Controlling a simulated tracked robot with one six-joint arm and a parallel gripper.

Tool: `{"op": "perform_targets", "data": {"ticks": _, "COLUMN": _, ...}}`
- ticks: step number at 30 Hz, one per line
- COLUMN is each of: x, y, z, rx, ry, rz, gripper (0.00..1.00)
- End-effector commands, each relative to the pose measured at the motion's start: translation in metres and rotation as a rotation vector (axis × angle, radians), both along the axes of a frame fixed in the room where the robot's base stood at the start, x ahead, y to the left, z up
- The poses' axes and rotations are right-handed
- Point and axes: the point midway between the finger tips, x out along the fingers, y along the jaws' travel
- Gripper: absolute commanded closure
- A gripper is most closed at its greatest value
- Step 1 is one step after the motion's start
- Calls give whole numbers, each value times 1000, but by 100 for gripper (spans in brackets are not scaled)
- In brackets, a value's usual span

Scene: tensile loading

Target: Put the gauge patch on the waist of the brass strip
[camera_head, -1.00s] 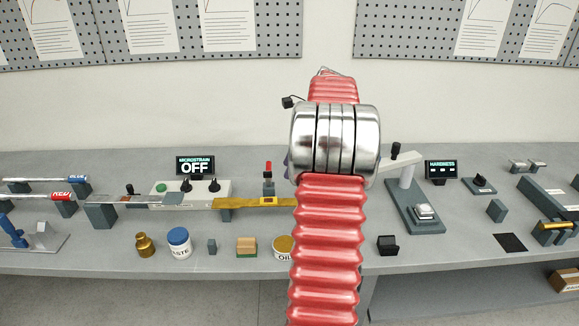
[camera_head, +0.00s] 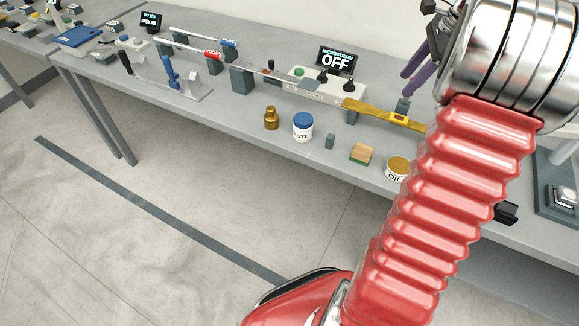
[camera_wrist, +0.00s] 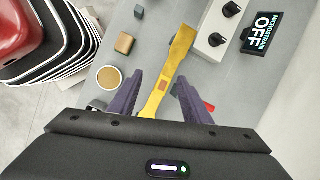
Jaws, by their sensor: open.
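The brass strip (camera_head: 372,111) lies along the bench in front of the microstrain box, its right end hidden by my arm. In the wrist view the strip (camera_wrist: 181,48) runs between my fingers and narrows to a waist. A small reddish-brown square (camera_wrist: 162,86) shows on that waist; it may be the gauge patch, but I cannot tell whether it is a separate piece or a mark. My gripper (camera_wrist: 160,76) is open, its purple fingers either side of the strip in the picture, with nothing held. In the head view the fingers (camera_head: 412,80) show partly, left of the wrist.
The microstrain display (camera_head: 337,61) reads OFF. An oil tin (camera_wrist: 109,79), a wood-topped block (camera_wrist: 125,43) and a small grey block (camera_wrist: 139,11) stand near the strip. A blue-lidded paste jar (camera_head: 303,127) and a brass weight (camera_head: 271,118) stand along the front edge. A red part (camera_wrist: 208,106) is beside the right finger.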

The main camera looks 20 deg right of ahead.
Motion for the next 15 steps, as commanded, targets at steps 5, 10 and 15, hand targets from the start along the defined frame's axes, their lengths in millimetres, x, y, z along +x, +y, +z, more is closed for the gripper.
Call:
{"op": "perform_targets", "data": {"ticks": 5, "x": 11, "y": 68, "z": 19, "rx": -105, "ry": -28, "rz": 231, "gripper": 56}}
{"op": "perform_targets", "data": {"ticks": 10, "x": 12, "y": 127, "z": 31, "rx": -204, "ry": -56, "rz": 453, "gripper": 56}}
{"op": "perform_targets", "data": {"ticks": 15, "x": 4, "y": 183, "z": 38, "rx": -301, "ry": -86, "rz": 677, "gripper": 56}}
